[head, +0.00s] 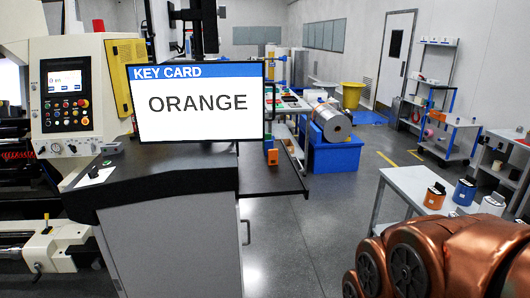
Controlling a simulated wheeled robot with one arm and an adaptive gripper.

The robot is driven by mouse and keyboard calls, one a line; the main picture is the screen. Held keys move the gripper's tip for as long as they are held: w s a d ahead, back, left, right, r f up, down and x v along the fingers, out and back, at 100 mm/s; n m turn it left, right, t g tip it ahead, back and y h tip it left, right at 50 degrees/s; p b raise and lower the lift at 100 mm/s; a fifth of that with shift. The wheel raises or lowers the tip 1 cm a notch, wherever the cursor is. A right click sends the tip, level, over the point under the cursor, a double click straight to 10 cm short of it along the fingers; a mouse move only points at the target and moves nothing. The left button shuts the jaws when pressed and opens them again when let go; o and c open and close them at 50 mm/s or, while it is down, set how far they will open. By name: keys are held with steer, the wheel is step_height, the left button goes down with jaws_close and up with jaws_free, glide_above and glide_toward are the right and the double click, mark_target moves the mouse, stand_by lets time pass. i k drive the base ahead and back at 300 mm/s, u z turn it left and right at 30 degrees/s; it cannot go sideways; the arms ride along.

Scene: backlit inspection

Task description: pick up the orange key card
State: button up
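A monitor (197,103) on the dark counter shows the words "KEY CARD" and "ORANGE". On the pale table at the right stand small blocks with dark tops: an orange one (434,198), a blue one (464,192) and a whitish one (493,205). The orange one is the leftmost of them. They are too small to tell whether they are key cards or holders with cards in them. No flat orange card is clearly visible. My gripper is not in view; copper-coloured links of my arm fill the lower right corner, in front of the table's near part.
The pale table (400,180) stands at the right. A dark counter (150,170) with a grey cabinet below is in front at the left, beside a machine with a control panel (68,95). Open grey floor (300,235) lies between counter and table. A blue crate (332,155) stands behind.

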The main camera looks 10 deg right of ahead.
mark_target(273, 154)
steer(key=z, duration=0.4)
steer(key=i, duration=0.35)
steer(key=z, duration=0.85)
steer(key=i, duration=1.6)
steer(key=u, duration=1.35)
